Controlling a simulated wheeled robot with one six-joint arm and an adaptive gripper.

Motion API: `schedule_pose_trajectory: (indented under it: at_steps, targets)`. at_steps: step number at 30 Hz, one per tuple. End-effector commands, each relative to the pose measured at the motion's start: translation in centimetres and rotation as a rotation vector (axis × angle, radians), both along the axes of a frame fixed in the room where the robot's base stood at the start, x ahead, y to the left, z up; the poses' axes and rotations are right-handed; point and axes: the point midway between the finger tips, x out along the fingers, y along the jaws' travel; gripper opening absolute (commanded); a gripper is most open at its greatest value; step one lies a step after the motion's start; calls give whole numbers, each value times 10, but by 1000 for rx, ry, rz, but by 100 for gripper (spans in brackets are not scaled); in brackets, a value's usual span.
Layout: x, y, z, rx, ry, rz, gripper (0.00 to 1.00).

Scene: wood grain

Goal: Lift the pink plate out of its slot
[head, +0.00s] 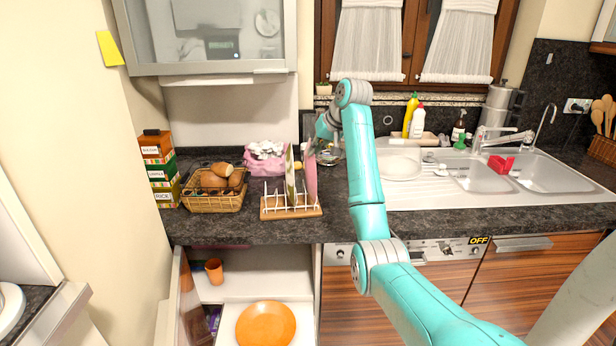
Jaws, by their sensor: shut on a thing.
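The pink plate (311,177) stands on edge, roughly upright, at the right end of a wooden dish rack (276,214) with thin white pegs. A pale plate with a green tint (290,172) stands beside it to the left. My gripper (313,146) is at the top edge of the pink plate and shut on it; the fingertips are small and partly hidden by the arm. I cannot tell whether the plate's lower edge is clear of the rack's slot.
A wicker bread basket (214,193), a pink bag (264,164) and stacked boxes (159,168) stand left of the rack. The sink (480,176) and bottles are to the right. Below, an open cupboard holds an orange plate (265,325) and cup (214,271).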

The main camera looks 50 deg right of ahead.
Motion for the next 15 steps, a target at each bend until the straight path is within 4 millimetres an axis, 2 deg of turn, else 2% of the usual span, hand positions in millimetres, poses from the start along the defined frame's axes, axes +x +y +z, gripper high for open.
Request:
schedule_pose_trajectory:
  at_steps: [15]
  targets:
    - [0, 0, 19, -1, -1, 0, 0]
